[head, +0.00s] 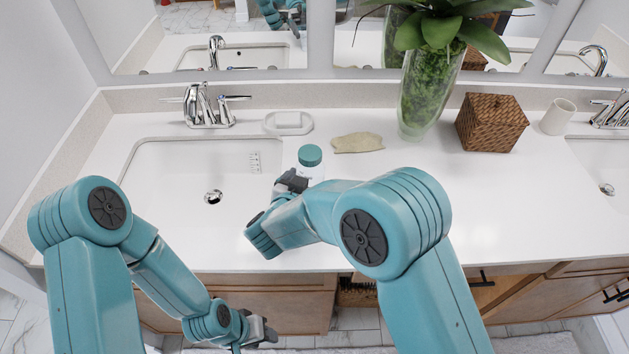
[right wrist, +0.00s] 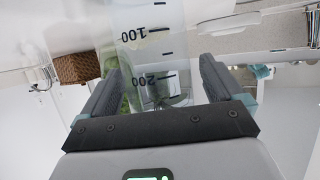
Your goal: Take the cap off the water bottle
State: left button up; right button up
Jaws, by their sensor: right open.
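The water bottle (head: 308,173) stands upright on the white counter beside the left sink, with its teal cap (head: 310,155) on top. In the right wrist view its clear body (right wrist: 145,45) carries printed marks for 100 and 200; the cap is out of that frame. My right gripper (head: 290,181) is at the bottle's near left side. In the right wrist view the right gripper (right wrist: 160,66) is open, with one finger to each side of the bottle and gaps visible. My left gripper (head: 262,331) hangs low, in front of the cabinet and below the counter edge, far from the bottle.
A white soap dish (head: 289,122) and a beige cloth (head: 358,143) lie behind the bottle. A glass vase with a plant (head: 426,90), a woven box (head: 491,123) and a cup (head: 557,117) stand further right. Counter right of the bottle is clear.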

jog(key=shift+w+d, duration=0.1)
jog(key=shift+d, duration=0.2)
jog(key=shift+a, duration=0.35)
jog(key=c, duration=1.1)
jog(key=shift+d, duration=0.2)
jog(key=shift+c, duration=0.3)
jog(key=shift+a+r, duration=0.15)
jog(key=shift+r, duration=0.3)
notch_tip(320, 180, up, 19)
